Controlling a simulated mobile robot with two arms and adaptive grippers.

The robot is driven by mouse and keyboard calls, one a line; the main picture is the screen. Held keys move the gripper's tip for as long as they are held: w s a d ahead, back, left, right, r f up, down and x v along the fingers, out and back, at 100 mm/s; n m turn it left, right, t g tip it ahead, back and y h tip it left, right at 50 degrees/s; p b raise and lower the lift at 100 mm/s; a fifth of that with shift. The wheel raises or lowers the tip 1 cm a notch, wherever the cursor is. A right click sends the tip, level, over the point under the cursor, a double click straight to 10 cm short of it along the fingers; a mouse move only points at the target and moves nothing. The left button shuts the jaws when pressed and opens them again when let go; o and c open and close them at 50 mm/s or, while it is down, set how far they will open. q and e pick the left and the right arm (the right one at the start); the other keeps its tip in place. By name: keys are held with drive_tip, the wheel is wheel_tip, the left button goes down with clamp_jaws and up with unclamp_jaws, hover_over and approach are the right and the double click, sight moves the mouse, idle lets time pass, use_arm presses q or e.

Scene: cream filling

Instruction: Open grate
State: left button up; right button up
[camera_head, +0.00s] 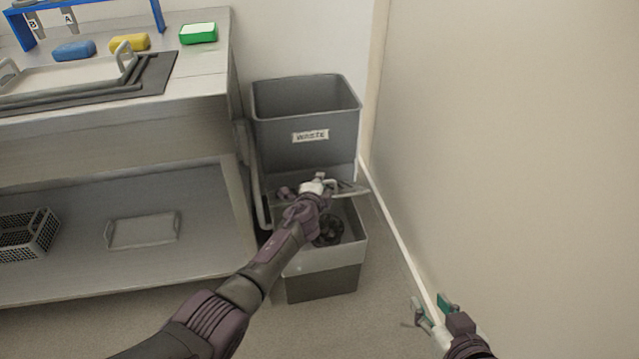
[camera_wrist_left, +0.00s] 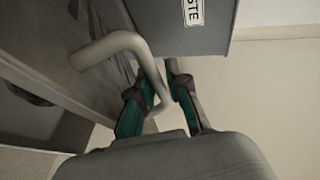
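My left gripper (camera_head: 318,187) reaches over a grey box (camera_head: 325,280) that stands in front of the waste bin. In the left wrist view its green-padded fingers (camera_wrist_left: 163,95) close around a curved grey handle (camera_wrist_left: 118,43). In the head view a grey flat piece (camera_head: 350,190) sticks out to the right of this gripper; I cannot tell whether it belongs to the handle. No grate can be clearly made out; my arm covers part of the box. My right gripper (camera_head: 431,307) is open and empty, low at the right near the wall.
The grey bin (camera_head: 285,145) carries a waste label. Dark round things (camera_head: 328,232) lie in the box. A metal table (camera_head: 180,92) at left bears a tray (camera_head: 62,78) and sponges (camera_head: 75,50). A wall (camera_head: 510,150) closes the right side.

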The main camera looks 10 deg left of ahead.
use_arm(q)
drive_tip(key=shift+o, duration=1.3)
drive_tip(key=shift+f, duration=0.1)
drive_tip(key=shift+s, duration=0.2)
drive_tip(key=v, duration=1.1)
drive_tip(key=shift+s+r, duration=0.25)
drive_tip(key=shift+s, duration=0.05)
